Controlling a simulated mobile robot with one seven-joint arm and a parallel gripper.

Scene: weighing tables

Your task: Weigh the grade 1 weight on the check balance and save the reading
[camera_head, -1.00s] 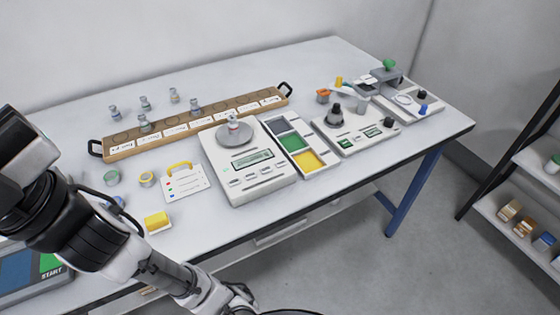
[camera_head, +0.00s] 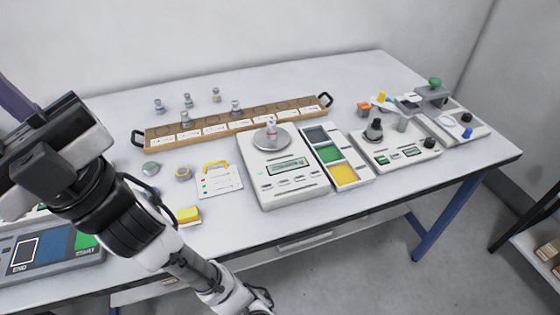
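A white balance (camera_head: 262,188) stands mid-table with a round metal pan (camera_head: 257,140). A small metal weight with a reddish mark (camera_head: 271,128) stands upright on that pan. The green display (camera_head: 287,167) is too small to read. A smaller white instrument (camera_head: 380,168) with a dark knob-topped piece and green displays stands to its right. Which one is the check balance, and the weight's grade, I cannot read. My gripper (camera_head: 22,188) is at the far left, well away from the balance; its fingers are mostly hidden, so its opening is unclear.
A wooden rack (camera_head: 160,144) with labelled places lies behind, several weights around it. A tray with grey, green and yellow sections (camera_head: 358,184) adjoins the balance. A card (camera_head: 219,186), yellow block (camera_head: 188,215) and START/END panel (camera_head: 60,262) are left.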

